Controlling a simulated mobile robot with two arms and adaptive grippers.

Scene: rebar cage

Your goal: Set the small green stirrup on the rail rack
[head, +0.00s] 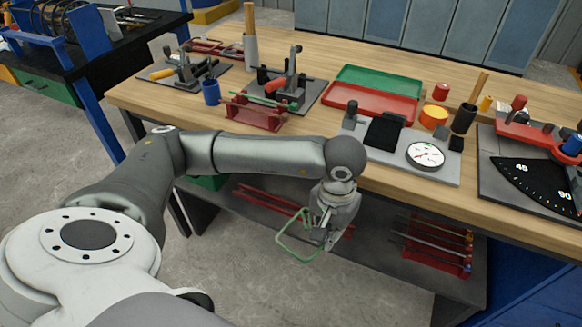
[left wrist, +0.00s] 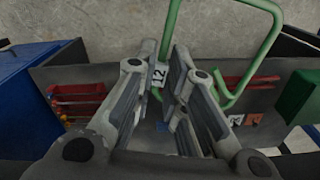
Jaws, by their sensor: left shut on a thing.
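The small green stirrup (head: 290,243) is a bent-rod loop held out in front of the bench, above its lower shelf. My left gripper (head: 322,236) is shut on it; in the left wrist view the stirrup (left wrist: 173,25) rises from between the fingers (left wrist: 165,95). A white tag marked 12 (left wrist: 159,75) shows at the grip. Two long red rails (head: 270,203), which look like the rail rack, lie on the lower shelf left of the gripper. They also show at the right in the left wrist view (left wrist: 262,80). My right gripper is out of view.
A red rack with several rods (head: 437,245) stands on the lower shelf at the right. The wooden benchtop (head: 330,62) above carries a red stand (head: 256,112), a red tray (head: 370,103), a dial gauge (head: 425,155) and an angle plate (head: 535,185). Concrete floor is clear in front.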

